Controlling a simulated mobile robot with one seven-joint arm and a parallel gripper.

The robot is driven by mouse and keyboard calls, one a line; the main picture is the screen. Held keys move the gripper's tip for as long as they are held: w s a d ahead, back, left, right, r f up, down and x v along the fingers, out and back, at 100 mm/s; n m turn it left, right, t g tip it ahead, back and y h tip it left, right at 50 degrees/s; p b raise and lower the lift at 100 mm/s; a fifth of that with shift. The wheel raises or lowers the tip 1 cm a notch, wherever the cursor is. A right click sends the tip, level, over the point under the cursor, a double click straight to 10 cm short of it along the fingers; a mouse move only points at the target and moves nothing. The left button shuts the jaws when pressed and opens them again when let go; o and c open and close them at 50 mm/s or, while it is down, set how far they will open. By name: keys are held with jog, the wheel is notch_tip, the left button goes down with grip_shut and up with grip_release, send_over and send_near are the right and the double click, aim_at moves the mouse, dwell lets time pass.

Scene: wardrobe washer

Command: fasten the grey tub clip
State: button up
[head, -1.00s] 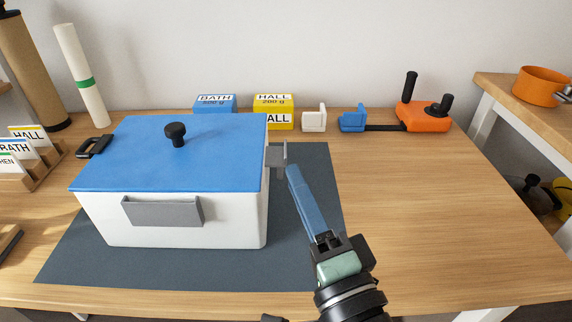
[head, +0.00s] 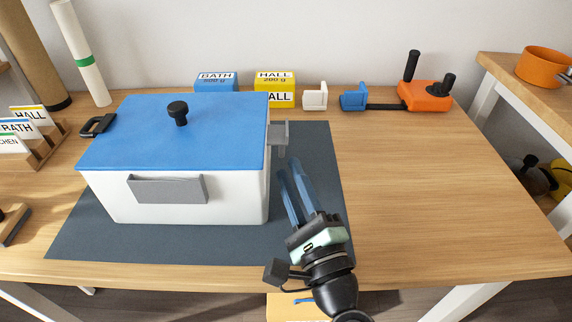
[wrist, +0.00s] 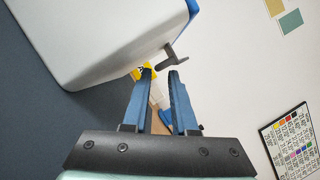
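The white tub (head: 235,196) stands on a dark mat with its blue lid (head: 225,120) on top. The grey tub clip (head: 281,133) sticks out from the tub's right side near the lid edge. In the wrist view the clip (wrist: 172,56) juts from the tub wall just beyond my fingertips. My gripper (head: 288,166) is open and empty, its two blue fingers apart, in front of the clip and right of the tub. In the wrist view the gripper (wrist: 160,75) shows a clear gap between the fingers. I cannot tell whether a fingertip touches the clip.
A black clip (head: 98,124) is at the tub's left side, and a grey holder (head: 167,189) is on its front. Blue (head: 216,83) and yellow (head: 275,84) boxes stand behind. An orange device (head: 425,95) is at the back right. The table's right half is clear.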

aim_at(277, 139)
jog(key=shift+x, duration=1.45)
jog(key=shift+f, duration=0.15)
jog(key=shift+c, duration=0.2)
grip_shut()
